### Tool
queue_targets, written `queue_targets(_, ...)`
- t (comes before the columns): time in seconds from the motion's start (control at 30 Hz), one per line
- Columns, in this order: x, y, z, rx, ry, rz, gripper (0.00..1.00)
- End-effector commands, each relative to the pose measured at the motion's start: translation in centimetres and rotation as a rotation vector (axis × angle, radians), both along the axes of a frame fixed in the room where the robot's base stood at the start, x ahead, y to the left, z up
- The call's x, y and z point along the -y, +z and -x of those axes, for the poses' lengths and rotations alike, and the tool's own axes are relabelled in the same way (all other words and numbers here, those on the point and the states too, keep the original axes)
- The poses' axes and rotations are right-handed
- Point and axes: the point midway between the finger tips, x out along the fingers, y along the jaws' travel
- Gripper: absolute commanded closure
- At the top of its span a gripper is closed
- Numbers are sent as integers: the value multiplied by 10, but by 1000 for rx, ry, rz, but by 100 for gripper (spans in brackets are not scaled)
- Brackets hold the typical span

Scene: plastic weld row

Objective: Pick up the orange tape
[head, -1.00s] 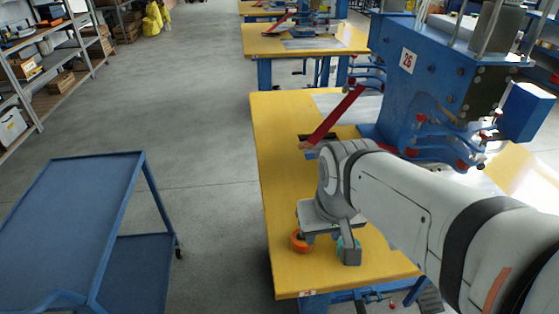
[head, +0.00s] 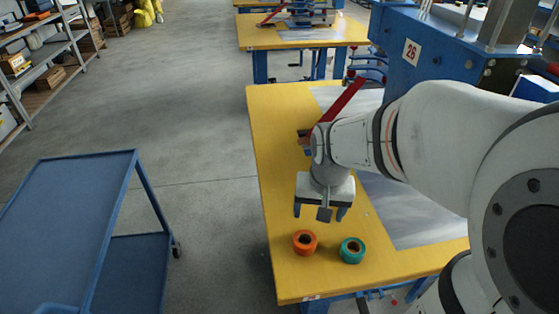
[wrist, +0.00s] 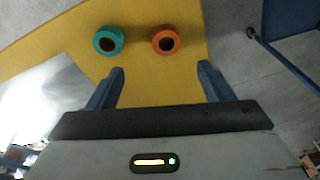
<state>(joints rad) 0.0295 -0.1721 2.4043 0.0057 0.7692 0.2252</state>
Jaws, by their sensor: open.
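The orange tape (head: 304,243) is a roll lying flat near the front left edge of the yellow table (head: 275,190). A teal tape roll (head: 352,250) lies just to its right, a small gap apart. My gripper (head: 320,210) is open and empty above the table, behind both rolls in the head view. In the wrist view, the orange tape (wrist: 165,40) is at the top right of centre and the teal roll (wrist: 108,40) at the top left. Both are beyond the fingertips of my gripper (wrist: 160,80), and nothing is between the fingers.
A blue machine (head: 432,60) marked 26 stands at the table's right side, with a red lever (head: 338,102) pointing left. A grey sheet (head: 405,215) covers part of the table. A blue cart (head: 65,210) stands left across open floor.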

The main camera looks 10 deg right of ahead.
Motion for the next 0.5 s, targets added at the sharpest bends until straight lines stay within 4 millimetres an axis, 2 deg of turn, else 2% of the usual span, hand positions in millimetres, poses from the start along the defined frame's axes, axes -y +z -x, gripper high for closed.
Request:
queue_targets(0.03, 0, -20, -13, -29, -49, -6, 22)
queue_targets(0.13, -1, -53, -36, -65, -153, -17, 14)
queue_targets(0.3, -1, -103, -63, -110, -300, -26, 14)
queue_targets(0.4, -1, -124, -72, -127, -359, -27, 14)
queue_targets(0.5, -1, -136, -77, -136, -393, -28, 14)
